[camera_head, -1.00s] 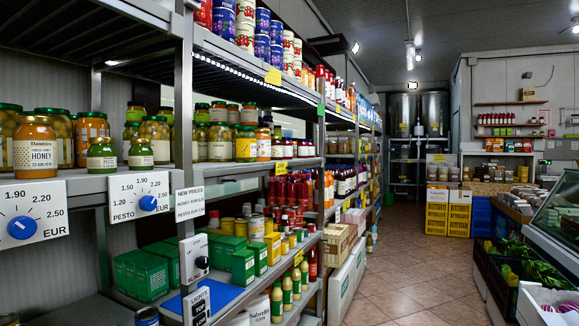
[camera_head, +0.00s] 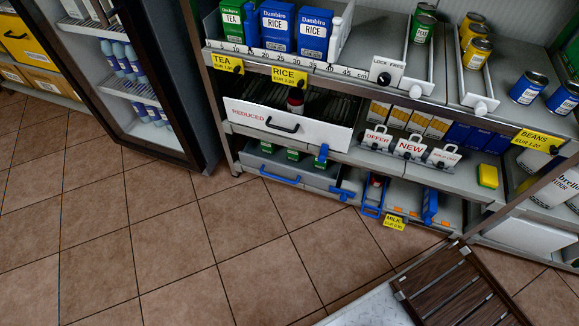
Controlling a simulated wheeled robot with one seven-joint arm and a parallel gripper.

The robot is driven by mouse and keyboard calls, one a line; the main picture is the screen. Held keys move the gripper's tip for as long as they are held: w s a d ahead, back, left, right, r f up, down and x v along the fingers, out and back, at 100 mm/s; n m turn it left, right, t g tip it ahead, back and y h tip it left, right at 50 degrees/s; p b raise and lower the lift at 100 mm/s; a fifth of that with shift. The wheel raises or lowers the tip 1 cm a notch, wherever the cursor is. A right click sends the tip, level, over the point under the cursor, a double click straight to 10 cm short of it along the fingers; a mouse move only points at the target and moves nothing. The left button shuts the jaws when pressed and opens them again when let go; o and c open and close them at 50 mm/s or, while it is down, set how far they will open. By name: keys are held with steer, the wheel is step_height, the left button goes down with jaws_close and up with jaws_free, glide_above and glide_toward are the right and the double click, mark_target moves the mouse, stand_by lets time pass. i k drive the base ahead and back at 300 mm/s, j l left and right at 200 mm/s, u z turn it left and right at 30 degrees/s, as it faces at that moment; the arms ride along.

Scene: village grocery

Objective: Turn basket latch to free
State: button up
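A white plate marked LOCK FREE (camera_head: 388,66) is on the front edge of the upper shelf, right of the centimetre scale. A small dark round knob (camera_head: 384,79) sits at its lower edge; which way it points is too small to tell. A blue open-framed piece that may be a basket (camera_head: 372,208) is on the lowest shelf, with a red-topped item behind it. Grey bins with blue handles (camera_head: 280,180) are to its left. I cannot tell which basket the latch belongs to. My gripper is not in view.
A white drawer marked REDUCED (camera_head: 275,121) sits below the rice boxes (camera_head: 277,27). A dark-framed cooler (camera_head: 135,80) stands left. A dark slatted wooden piece (camera_head: 460,292) is low at right. The tiled floor (camera_head: 160,250) is clear at front left.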

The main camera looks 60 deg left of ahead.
mark_target(324, 150)
steer(key=u, duration=2.75)
steer(key=k+j+z, duration=0.1)
steer(key=k+j, duration=0.2)
steer(key=k, duration=0.1)
